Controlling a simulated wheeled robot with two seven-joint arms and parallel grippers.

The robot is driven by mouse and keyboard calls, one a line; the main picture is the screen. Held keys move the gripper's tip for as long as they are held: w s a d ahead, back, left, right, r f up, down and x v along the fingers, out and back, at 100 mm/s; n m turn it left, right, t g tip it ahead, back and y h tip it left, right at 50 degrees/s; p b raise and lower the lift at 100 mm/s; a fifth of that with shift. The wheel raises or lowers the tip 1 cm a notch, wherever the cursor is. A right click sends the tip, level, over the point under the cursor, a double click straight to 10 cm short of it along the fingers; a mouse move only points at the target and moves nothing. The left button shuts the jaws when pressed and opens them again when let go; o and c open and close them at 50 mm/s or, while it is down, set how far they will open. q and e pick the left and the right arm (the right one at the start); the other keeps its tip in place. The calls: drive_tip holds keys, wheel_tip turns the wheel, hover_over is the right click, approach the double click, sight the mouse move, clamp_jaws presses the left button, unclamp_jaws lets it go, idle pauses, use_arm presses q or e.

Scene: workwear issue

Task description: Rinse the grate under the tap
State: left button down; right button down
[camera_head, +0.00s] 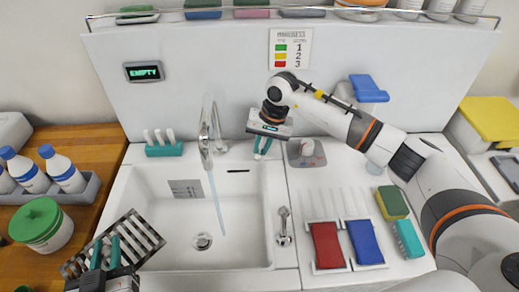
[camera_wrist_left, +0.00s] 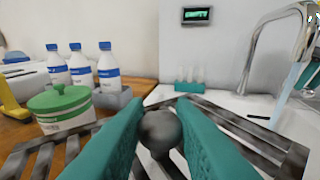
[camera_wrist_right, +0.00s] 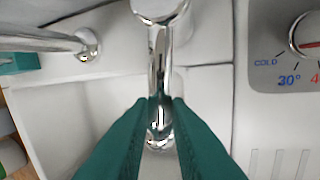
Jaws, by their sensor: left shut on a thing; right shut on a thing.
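The dark slatted grate (camera_head: 140,238) is over the sink's left rim, tilted; its slats also show in the left wrist view (camera_wrist_left: 250,140). My left gripper (camera_head: 108,254) is shut on the grate's round knob (camera_wrist_left: 160,130). The chrome tap (camera_head: 207,125) stands at the back of the sink (camera_head: 165,215). A stream of water (camera_head: 216,202) runs from its spout into the basin, to the right of the grate and apart from it. My right gripper (camera_head: 262,147) is shut on a chrome lever (camera_wrist_right: 157,110) right of the spout.
A temperature dial (camera_head: 307,150) is right of my right gripper. Red (camera_head: 326,244) and blue (camera_head: 365,241) pads lie on the right counter beside a sponge (camera_head: 392,203). A green-lidded pot (camera_head: 41,224) and several bottles (camera_head: 62,168) stand left. A small display (camera_head: 143,71) reads EMPTY.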

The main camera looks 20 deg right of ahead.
use_arm(q)
drive_tip(key=shift+r, duration=0.1)
use_arm(e)
drive_tip(key=shift+s, duration=0.1)
drive_tip(key=c, duration=1.7)
unclamp_jaws()
drive_tip(key=o, duration=0.3)
use_arm(q)
drive_tip(key=shift+s, duration=0.15)
use_arm(e)
drive_tip(key=shift+o, duration=0.2)
drive_tip(key=shift+s, duration=0.15)
drive_tip(key=shift+r, duration=0.15)
